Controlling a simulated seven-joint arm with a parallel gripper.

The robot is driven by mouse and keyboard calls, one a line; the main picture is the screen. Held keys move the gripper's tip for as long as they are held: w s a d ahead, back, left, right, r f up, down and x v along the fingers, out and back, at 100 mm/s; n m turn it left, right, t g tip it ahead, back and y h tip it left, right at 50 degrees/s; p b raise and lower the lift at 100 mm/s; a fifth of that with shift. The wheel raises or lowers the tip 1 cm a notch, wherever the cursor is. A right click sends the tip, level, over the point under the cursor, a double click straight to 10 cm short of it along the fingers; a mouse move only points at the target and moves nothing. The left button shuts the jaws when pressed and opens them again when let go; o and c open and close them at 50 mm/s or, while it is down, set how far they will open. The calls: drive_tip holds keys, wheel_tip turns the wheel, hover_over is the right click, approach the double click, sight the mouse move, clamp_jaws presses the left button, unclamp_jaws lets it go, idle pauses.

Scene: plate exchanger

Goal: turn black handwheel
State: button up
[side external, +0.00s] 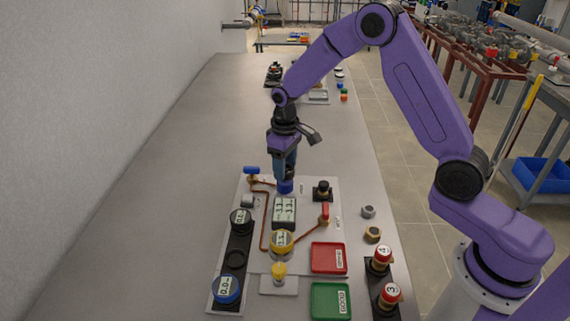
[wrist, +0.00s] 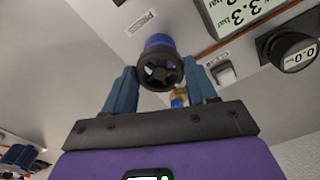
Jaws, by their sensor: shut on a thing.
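In the wrist view a black spoked handwheel (wrist: 160,70) on a blue body (wrist: 158,42) sits between my two blue fingers. My gripper (wrist: 162,84) is shut on the handwheel, one finger on each side of it. In the side external view my gripper (side external: 286,170) points down over the back of the light panel (side external: 300,196). The blue body (side external: 285,187) shows just below the fingers, and the wheel itself is hidden there. I cannot tell whether the blue body touches the panel.
A digital display (side external: 284,211) is just in front of my gripper. A black knob (side external: 322,187) and red-handled valve (side external: 325,212) are to the right, a blue-handled valve (side external: 251,172) to the left. Red (side external: 329,258) and green (side external: 330,300) trays lie in front. The table's left is clear.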

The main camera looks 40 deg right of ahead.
drive_tip(key=m, duration=0.4)
drive_tip(key=shift+m, duration=1.8)
drive_tip(key=o, duration=1.1)
drive_tip(key=shift+c, duration=0.2)
drive_tip(key=shift+r, duration=0.1)
wheel_tip(320, 180, up, 17)
drive_tip(key=shift+r, duration=0.2)
